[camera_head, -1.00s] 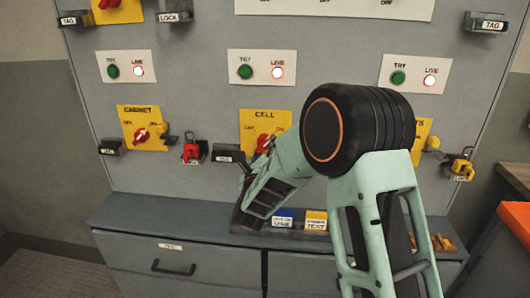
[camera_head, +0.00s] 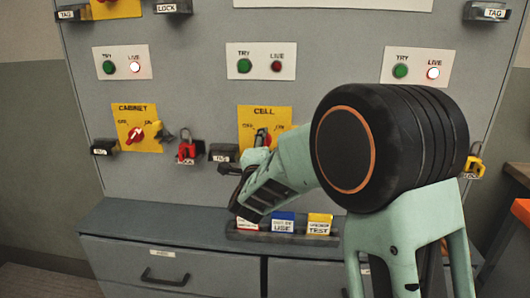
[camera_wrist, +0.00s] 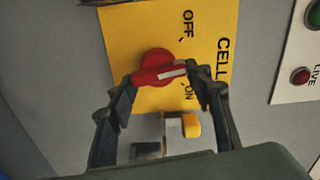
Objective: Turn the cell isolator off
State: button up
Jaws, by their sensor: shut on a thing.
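The cell isolator is a yellow plate (camera_head: 280,117) marked CELL, OFF and ON, with a red rotary knob (camera_wrist: 150,72). In the wrist view, the white pointer on the knob points between OFF and ON. My gripper (camera_wrist: 161,79) has a finger on either side of the knob and is shut on it. In the head view, my gripper (camera_head: 257,146) and arm hide part of the knob and the plate's lower right. The CELL live lamp (camera_head: 276,66) is dark; it also shows dark in the wrist view (camera_wrist: 301,76).
The cabinet isolator (camera_head: 137,110), a red padlock (camera_head: 186,150) and a tag holder (camera_head: 222,153) are to the left. A tray of labelled tags (camera_head: 252,233) lies on the ledge below.

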jog(key=n, duration=0.3)
jog(key=shift+r+n, duration=0.1)
jog(key=shift+n, duration=0.2)
jog(key=shift+a+r+n, duration=0.1)
jog(key=shift+n, duration=1.6)
jog(key=o, duration=1.2)
jog(key=shift+c, duration=0.2)
jog(key=s, duration=1.2)
jog(key=shift+a, duration=0.2)
